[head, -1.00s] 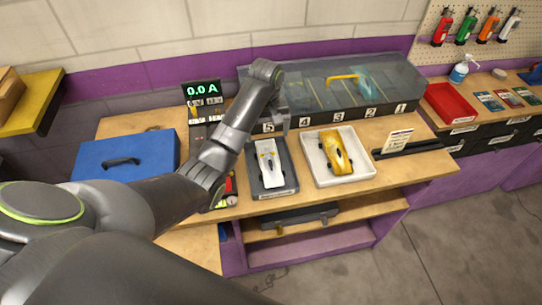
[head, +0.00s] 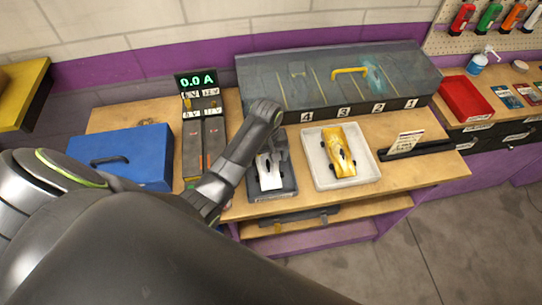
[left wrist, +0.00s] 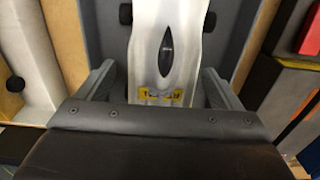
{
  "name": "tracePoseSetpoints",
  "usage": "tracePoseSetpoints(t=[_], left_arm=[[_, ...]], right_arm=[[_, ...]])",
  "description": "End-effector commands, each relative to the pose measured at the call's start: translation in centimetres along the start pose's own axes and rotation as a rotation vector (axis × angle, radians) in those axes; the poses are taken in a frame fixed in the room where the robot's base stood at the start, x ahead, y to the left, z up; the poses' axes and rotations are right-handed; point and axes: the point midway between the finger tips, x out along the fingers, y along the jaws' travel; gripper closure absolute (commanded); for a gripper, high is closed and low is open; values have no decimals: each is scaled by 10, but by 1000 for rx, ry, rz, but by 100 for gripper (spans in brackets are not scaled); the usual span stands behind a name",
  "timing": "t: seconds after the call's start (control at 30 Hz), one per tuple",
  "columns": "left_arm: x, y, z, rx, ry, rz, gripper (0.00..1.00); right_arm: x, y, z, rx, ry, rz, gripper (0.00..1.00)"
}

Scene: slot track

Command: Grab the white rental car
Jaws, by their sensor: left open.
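The white car (head: 270,172) sits in a dark grey tray (head: 289,188) at the front middle of the bench. My left gripper (head: 279,150) is just above the car's far end in the head view and hides part of it. In the left wrist view the car (left wrist: 165,30) lies between the two spread fingers of my left gripper (left wrist: 156,86). The fingers are open, one on each side of the car's narrow end, with a gap on both sides. My right gripper is not in view.
A yellow car (head: 339,152) lies in a white tray (head: 368,168) just right. A long grey case (head: 300,85) with a yellow handle stands behind. A blue box (head: 125,155) and a 0.0 A display (head: 196,79) are at left. A sign (head: 406,143) stands at right.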

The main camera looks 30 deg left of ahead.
Motion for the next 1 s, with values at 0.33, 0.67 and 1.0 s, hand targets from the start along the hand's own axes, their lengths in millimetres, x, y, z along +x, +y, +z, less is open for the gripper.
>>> tracePoseSetpoints(t=[0.33,0.67,1.0], left_arm=[[0,0,0,0,0,0,30],[1,0,0,0,0,0,66],[-16,9,-10,5,3,2,66]], right_arm=[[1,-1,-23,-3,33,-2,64],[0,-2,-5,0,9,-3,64],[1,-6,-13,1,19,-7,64]])
